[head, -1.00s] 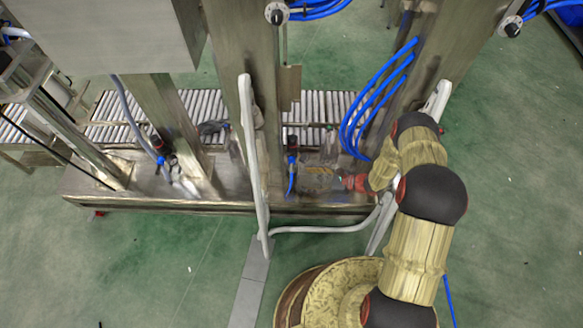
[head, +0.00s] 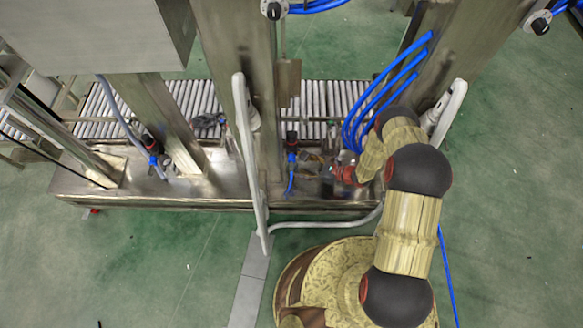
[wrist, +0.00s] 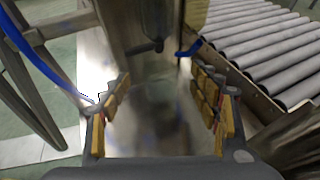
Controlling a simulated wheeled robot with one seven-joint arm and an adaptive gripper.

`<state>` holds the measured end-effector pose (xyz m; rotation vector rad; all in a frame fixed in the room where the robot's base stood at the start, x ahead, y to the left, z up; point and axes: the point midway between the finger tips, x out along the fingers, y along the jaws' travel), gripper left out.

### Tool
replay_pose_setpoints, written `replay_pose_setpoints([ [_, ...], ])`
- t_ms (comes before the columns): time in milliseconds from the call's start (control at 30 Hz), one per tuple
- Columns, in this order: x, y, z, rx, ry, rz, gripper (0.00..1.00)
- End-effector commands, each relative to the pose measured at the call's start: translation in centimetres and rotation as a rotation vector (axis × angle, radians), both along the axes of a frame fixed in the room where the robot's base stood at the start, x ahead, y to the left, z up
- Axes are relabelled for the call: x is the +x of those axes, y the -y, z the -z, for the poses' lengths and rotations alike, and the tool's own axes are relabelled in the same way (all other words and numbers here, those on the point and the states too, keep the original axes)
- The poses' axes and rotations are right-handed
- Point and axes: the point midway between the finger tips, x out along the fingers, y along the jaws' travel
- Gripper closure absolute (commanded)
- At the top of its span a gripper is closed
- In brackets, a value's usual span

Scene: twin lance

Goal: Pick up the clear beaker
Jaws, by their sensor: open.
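The clear beaker is hard to make out. In the wrist view a see-through, blurred shape (wrist: 160,112) lies between my fingers, and I take it to be the beaker; its edges are unclear. My gripper (wrist: 160,105) is open, with its tan-padded fingers spread to either side of that shape. I cannot tell whether either finger touches it. In the head view my gripper (head: 345,173) is small and reddish, low over the right part of the metal bench (head: 230,185). A faint clear shape (head: 347,157) shows beside it there.
A steel post (head: 250,90) and white rail (head: 246,165) stand left of my gripper. Blue hoses (head: 365,100) hang close to my arm. A roller conveyor (head: 325,100) runs behind the bench. A blue-tubed fitting (head: 291,160) stands left of the gripper.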

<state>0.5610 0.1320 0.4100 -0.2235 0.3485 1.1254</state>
Motion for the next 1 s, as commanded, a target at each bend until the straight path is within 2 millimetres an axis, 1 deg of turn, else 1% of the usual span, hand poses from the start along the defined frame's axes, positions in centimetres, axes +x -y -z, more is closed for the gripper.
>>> replay_pose_setpoints([
  [33, 0.2, -0.7, 0.8, 0.0, 0.0, -0.005, 0.38],
  [100, 0.7, -1.5, 1.5, 0.0, 0.0, -0.004, 0.38],
  [267, 1.4, -3.0, 2.0, 0.0, 0.001, -0.004, 0.38],
  [367, 1.6, -3.3, 2.0, -0.001, 0.0, -0.002, 0.38],
  [567, 1.6, -3.3, 1.9, 0.0, 0.0, -0.001, 0.38],
  [1000, 1.6, -3.3, 1.9, -0.001, 0.0, -0.001, 0.63],
])
